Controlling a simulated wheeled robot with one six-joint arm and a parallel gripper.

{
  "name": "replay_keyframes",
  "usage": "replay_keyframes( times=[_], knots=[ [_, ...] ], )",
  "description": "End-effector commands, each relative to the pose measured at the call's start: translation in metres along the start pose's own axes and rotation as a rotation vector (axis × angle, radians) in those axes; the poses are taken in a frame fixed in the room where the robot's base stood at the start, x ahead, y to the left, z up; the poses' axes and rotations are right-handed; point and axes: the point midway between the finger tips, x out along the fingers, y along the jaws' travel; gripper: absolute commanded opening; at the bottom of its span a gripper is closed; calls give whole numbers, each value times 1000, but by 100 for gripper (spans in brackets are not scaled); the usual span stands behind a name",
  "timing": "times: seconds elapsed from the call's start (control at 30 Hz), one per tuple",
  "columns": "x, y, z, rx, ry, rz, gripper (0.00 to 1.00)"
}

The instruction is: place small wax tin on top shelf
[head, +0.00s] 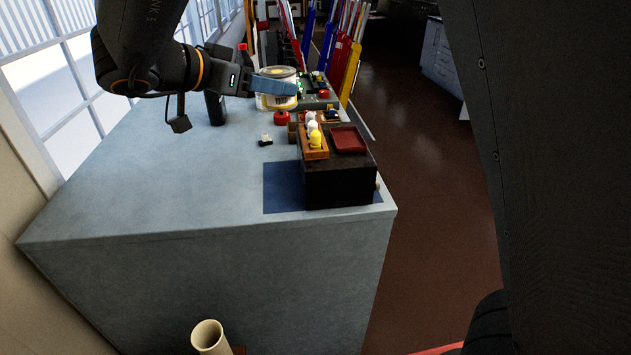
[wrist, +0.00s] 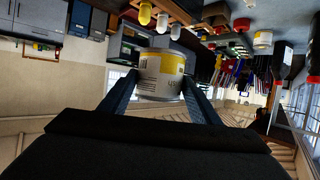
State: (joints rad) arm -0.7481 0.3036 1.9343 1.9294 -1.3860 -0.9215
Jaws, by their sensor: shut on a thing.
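A small white tin with a yellow label (wrist: 165,66) is held between the two fingers of my gripper (wrist: 160,92) in the wrist view. In the head view the tin (head: 270,101) is partly hidden behind one blue-grey finger of my gripper (head: 274,86). The gripper is shut on the tin's sides, above the far part of the grey-blue counter (head: 180,170). I cannot pick out a top shelf with certainty in either view.
A dark box (head: 340,186) stands at the counter's right edge on a blue mat (head: 281,190). It carries a wooden rack (head: 316,154) with small bulb-shaped items and a red tray (head: 348,139). The counter's near left is clear.

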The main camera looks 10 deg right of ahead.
Motion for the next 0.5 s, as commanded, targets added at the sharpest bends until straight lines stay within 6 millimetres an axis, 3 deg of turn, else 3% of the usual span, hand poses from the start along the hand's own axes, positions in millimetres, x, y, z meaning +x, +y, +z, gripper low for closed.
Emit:
replay_keyframes(
  times=[0.5],
  knots=[
    [32, -13, 50, 1, 1, 0, 21]
  ],
)
